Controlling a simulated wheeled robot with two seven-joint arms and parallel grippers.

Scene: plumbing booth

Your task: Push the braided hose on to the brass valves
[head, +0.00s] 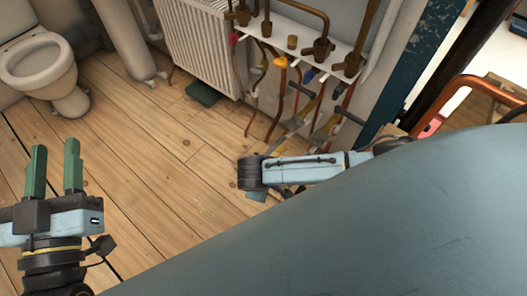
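Several brass valves (322,47) stand in a row on a white ledge (287,40) against the wall at the upper middle. Thin hoses and pipes hang below them, some with red, yellow or blue ends; I cannot tell which one is the braided hose. My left gripper (55,152) is at the lower left, its two green fingers upright and apart with nothing between them, far from the valves. My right arm reaches in below the hanging hoses, ending in a dark joint; its fingers cannot be made out.
A white radiator (200,45) is left of the valves, with a dark green object (203,94) on the floor below. A toilet (45,70) stands at the far left. The wooden floor (150,140) in the middle is clear. An orange tubular frame (455,88) is at right.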

